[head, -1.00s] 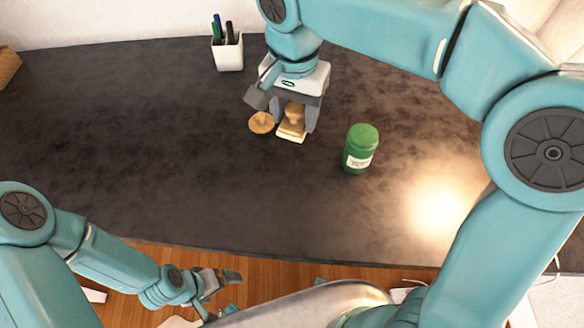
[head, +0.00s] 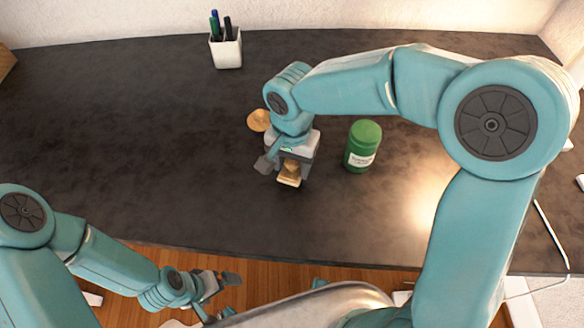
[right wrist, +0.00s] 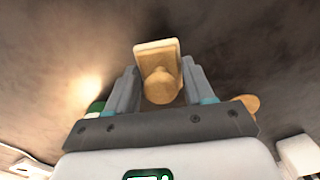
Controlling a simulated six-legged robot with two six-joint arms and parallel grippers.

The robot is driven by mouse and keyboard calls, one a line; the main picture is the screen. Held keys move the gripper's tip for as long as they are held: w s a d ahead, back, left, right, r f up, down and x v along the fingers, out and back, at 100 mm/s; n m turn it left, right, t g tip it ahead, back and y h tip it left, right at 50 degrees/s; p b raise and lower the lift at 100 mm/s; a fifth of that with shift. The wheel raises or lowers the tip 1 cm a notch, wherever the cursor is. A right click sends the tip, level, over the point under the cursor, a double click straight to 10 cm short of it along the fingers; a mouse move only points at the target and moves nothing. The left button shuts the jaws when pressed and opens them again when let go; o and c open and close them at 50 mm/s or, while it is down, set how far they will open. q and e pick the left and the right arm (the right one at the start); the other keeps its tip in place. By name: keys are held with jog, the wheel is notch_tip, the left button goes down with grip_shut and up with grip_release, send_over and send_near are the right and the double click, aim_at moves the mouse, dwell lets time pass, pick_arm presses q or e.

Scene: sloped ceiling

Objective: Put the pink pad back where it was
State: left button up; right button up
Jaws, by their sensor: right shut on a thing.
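No pink pad shows in either view. My right gripper (head: 285,170) is shut on a wooden stamp (head: 289,178) with a rounded handle and a pale rectangular base. In the right wrist view the stamp (right wrist: 158,80) sits between both fingers, its base beyond the fingertips. I cannot tell whether the base touches the table. My left gripper (head: 226,294) is low at the front, over the wooden floor, empty, and its fingers look apart.
The dark table (head: 140,130) is clear at left and front. A round wooden piece (head: 259,120) lies behind my right gripper. A green jar (head: 363,146) stands close to its right. A white cup (head: 226,50) of pens is at the back.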

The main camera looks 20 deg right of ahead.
notch_tip(320, 180, down, 2)
jog(key=shift+w+f, duration=0.1)
jog(key=shift+f, duration=0.15)
jog(key=shift+f, duration=0.1)
jog(key=o, duration=0.9)
jog(key=shift+o, duration=0.2)
